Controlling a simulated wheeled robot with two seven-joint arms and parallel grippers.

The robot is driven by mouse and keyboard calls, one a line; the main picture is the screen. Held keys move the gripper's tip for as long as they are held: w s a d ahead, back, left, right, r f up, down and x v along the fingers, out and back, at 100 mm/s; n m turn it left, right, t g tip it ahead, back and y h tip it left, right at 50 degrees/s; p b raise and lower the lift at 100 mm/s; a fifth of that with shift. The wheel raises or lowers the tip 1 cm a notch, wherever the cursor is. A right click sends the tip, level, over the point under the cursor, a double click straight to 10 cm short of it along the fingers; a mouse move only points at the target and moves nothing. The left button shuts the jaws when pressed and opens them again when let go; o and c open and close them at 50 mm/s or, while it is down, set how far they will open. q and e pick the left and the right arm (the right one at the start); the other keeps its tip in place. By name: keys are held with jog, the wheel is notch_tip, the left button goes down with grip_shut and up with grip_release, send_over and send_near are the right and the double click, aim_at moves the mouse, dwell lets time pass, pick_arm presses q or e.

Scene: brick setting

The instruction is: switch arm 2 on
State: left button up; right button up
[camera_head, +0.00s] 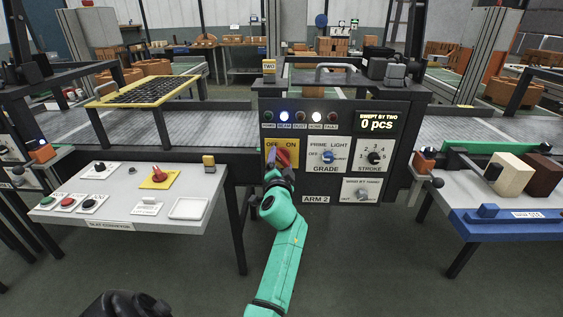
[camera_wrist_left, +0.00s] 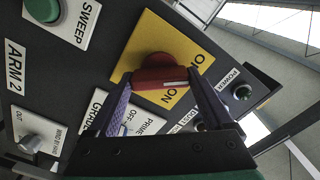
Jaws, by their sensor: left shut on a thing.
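The ARM 2 control panel (camera_head: 337,180) stands in the middle of the head view. Its yellow OFF/ON plate (camera_head: 270,142) carries a red rotary switch knob (camera_head: 284,157), which also shows in the wrist view (camera_wrist_left: 160,75). My left gripper (camera_head: 280,163) reaches up from below and is shut on the knob, a finger on each side. A white mark on the knob shows in the wrist view; the plate's lettering is partly covered, so I cannot tell the exact setting. The POWER lamp (camera_wrist_left: 243,92) looks dark green and unlit. My right gripper is not in view.
Beside the knob are the GRADE selector (camera_head: 328,157) and STROKE dial (camera_head: 374,158). The green SWEEP button (camera_wrist_left: 42,9) sits below the plate. A slat conveyor console (camera_head: 135,200) stands left; a blue-edged bench with blocks (camera_head: 510,222) stands right.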

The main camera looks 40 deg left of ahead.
pick_arm(q)
jog(key=m, duration=0.3)
jog(key=shift+a+r, duration=0.1)
jog(key=m+p, duration=0.1)
jog(key=m, duration=0.3)
jog(key=shift+r+m, duration=0.1)
jog(key=shift+m, duration=0.3)
jog(key=m+p, duration=0.2)
jog(key=m, duration=0.2)
jog(key=shift+r, duration=0.15)
jog(key=m+p, duration=0.2)
jog(key=m, duration=0.2)
jog(key=shift+a+m, duration=0.1)
jog(key=shift+m, duration=0.2)
